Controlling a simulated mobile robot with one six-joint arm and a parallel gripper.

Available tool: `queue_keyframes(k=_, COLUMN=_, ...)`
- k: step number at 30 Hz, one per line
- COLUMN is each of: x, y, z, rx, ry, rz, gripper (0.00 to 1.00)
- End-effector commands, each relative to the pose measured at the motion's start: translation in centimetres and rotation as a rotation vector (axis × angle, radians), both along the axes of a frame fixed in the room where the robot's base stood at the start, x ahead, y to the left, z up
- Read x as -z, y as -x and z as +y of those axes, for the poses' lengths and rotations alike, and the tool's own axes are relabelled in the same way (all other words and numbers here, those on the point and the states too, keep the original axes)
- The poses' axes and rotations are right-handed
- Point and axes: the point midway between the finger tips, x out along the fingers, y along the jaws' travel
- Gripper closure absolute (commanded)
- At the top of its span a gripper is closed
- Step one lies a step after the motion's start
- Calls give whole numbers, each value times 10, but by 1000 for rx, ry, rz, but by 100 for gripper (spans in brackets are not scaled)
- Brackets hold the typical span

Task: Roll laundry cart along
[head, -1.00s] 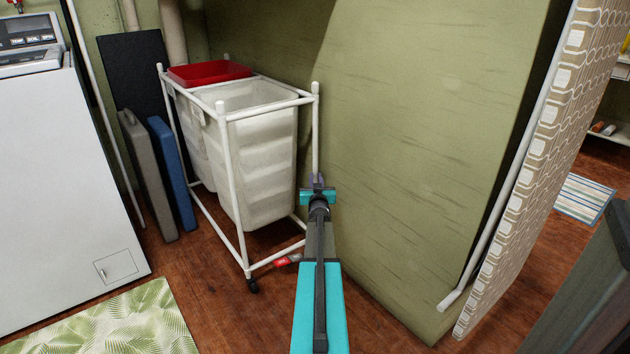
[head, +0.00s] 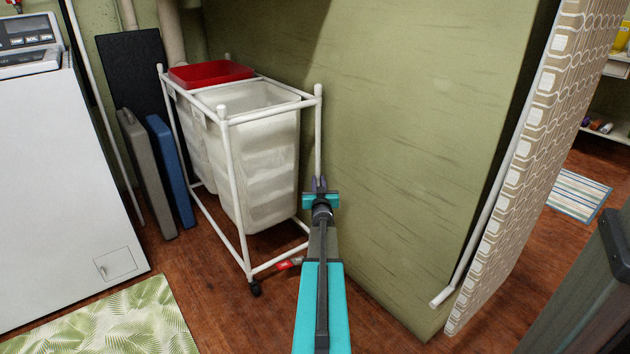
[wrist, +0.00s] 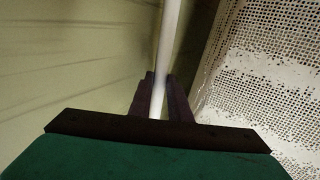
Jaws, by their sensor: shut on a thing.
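The laundry cart (head: 235,195) has a white tube frame on casters and pale bins, with a red bin (head: 210,73) at its far end. It stands upright beside the green wall. My gripper (head: 320,186) is at the cart's near right corner post. In the wrist view my gripper (wrist: 160,92) has its dark fingers on either side of a white post (wrist: 167,50), shut on it. A perforated white bin (wrist: 265,75) of the cart is to the right there. The cart's far lower part is partly hidden by its bins.
A white washer-like machine (head: 65,190) is at left, with grey (head: 147,175) and blue (head: 170,170) flat panels between it and the cart. A leaf-patterned rug (head: 110,325) lies in front. The green wall (head: 410,150) stands close on the right. A red item (head: 289,263) lies on the floor by the cart.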

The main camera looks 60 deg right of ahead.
Motion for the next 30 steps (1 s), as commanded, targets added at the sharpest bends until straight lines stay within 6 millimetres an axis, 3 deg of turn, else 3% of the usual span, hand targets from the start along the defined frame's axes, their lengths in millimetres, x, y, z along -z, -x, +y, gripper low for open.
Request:
queue_keyframes(k=14, x=-1, y=1, z=4, rx=-2, ry=1, rz=0, gripper=100)
queue_keyframes(k=15, x=-1, y=1, z=4, rx=-2, ry=1, rz=0, gripper=80)
queue_keyframes(k=18, x=0, y=1, z=4, rx=-3, ry=1, rz=0, gripper=63)
queue_keyframes(k=30, x=-1, y=-1, z=7, rx=-6, ry=0, rz=0, gripper=61)
